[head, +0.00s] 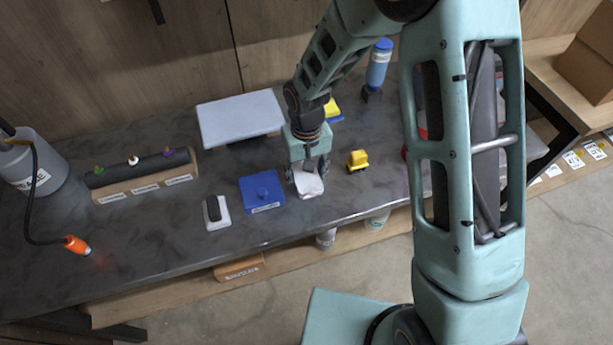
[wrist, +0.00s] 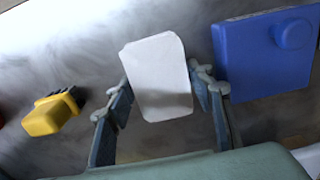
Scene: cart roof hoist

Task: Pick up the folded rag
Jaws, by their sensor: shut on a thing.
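The folded rag (head: 309,186) is a small whitish, rounded block near the front middle of the dark bench. In the wrist view the rag (wrist: 160,80) sits between the two fingers, its long side pointing away from the palm. My gripper (head: 307,173) reaches down from above and is shut on the rag, with one finger at each side. In the wrist view the gripper (wrist: 160,95) has its right fingertip close to the rag's edge; the left finger is partly beside it. Whether the rag touches the bench or is just clear of it, I cannot tell.
A blue block with a knob (head: 262,191) lies just left of the rag, and a yellow toy truck (head: 357,160) to its right. A white raised plate (head: 241,113) stands behind. A black-and-white switch-like item (head: 216,212) is further left. The bench's front edge is close.

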